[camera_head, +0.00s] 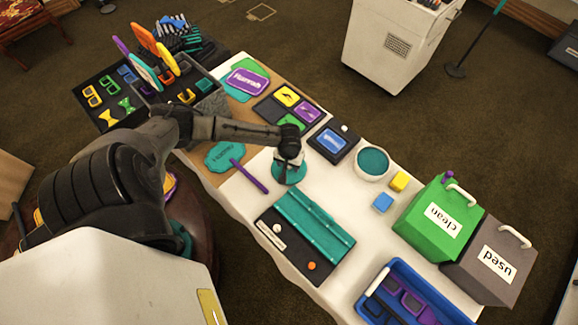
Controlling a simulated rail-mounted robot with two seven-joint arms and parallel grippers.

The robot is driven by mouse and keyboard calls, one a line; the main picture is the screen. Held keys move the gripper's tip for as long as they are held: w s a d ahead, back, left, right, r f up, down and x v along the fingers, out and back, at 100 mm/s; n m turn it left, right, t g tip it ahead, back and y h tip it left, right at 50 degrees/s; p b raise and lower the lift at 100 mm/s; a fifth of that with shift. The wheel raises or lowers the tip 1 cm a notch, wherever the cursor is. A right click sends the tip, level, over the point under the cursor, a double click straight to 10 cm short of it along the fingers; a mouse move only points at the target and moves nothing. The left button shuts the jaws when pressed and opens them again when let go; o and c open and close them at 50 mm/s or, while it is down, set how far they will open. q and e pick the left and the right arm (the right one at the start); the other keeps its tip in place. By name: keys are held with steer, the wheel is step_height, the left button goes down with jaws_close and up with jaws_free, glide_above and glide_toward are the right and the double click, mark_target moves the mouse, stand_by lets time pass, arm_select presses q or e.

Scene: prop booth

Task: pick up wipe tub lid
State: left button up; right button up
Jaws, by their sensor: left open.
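My left gripper (289,163) points down over the table, just above or around a round teal piece (290,177) that looks like the wipe tub lid. The arm and gripper cover much of that piece, and I cannot tell whether the fingers touch it. The gripper is open. A round white tub (358,172) with a teal round top or filling stands to the right of the gripper, apart from it. My right gripper is not in view.
A purple-handled teal sign (224,157) lies left of the gripper. A teal folding tray (316,224) lies in front. Yellow (399,181) and blue (382,203) blocks, green (430,220) and grey (487,262) bins and a blue crate (372,306) stand to the right.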

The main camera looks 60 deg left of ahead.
arm_select(q)
steer(key=shift+f, duration=0.25)
steer(key=c, duration=1)
steer(key=shift+r, duration=0.1)
